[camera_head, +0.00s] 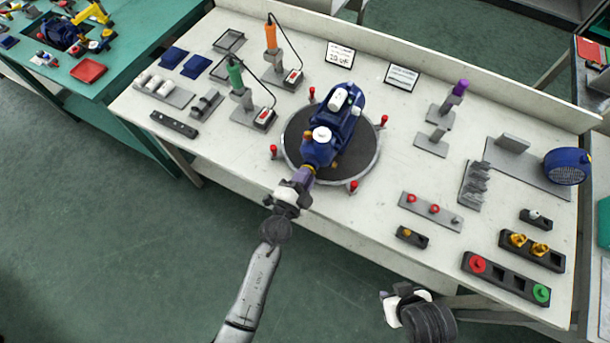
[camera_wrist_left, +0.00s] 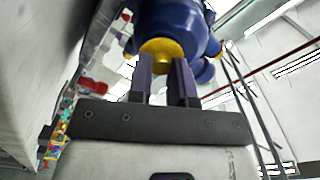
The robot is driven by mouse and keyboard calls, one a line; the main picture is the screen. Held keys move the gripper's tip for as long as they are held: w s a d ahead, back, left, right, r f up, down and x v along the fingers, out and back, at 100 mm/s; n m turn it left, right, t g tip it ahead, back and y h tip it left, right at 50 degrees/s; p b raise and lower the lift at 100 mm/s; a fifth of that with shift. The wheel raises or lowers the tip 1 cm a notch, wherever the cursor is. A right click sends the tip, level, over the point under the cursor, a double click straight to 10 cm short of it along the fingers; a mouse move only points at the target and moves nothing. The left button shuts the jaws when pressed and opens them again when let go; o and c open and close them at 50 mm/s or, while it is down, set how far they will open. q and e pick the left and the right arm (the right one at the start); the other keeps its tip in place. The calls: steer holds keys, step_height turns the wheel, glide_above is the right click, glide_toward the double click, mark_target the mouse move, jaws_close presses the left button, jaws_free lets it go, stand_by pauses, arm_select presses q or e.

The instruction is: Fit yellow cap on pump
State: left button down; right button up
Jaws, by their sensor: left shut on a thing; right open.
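The blue pump (camera_head: 326,140) with a white top sits on the dark round turntable (camera_head: 300,120). My left gripper (camera_head: 303,174) is at the front end of the pump and is shut on the yellow cap. In the left wrist view the yellow cap (camera_wrist_left: 162,49) lies between my fingertips, against the end of the blue pump body (camera_wrist_left: 172,20). Whether it is fully seated is hidden. My right gripper (camera_head: 396,296) is open and empty, off the front edge of the table.
Red pegs (camera_head: 354,186) stand around the turntable. At the right are a black holder (camera_head: 532,252) with gold parts, a holder (camera_head: 505,280) with red and green parts, and a grey strip (camera_head: 430,212). Corded tools (camera_head: 240,85) stand at the left. The front left table is clear.

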stand_by(0.5)
arm_select(q)
steer(key=shift+w+d, duration=0.2)
steer(key=shift+w, duration=0.2)
steer(key=c, duration=1)
jaws_free()
steer(key=shift+o, duration=0.2)
steer(key=shift+s+a+p, duration=0.3)
steer(key=shift+s+a, duration=0.05)
steer(key=shift+s, duration=0.3)
steer(key=p+v, duration=0.1)
steer(key=v, duration=0.3)
steer(key=shift+s+a, duration=0.15)
steer(key=shift+s, duration=0.1)
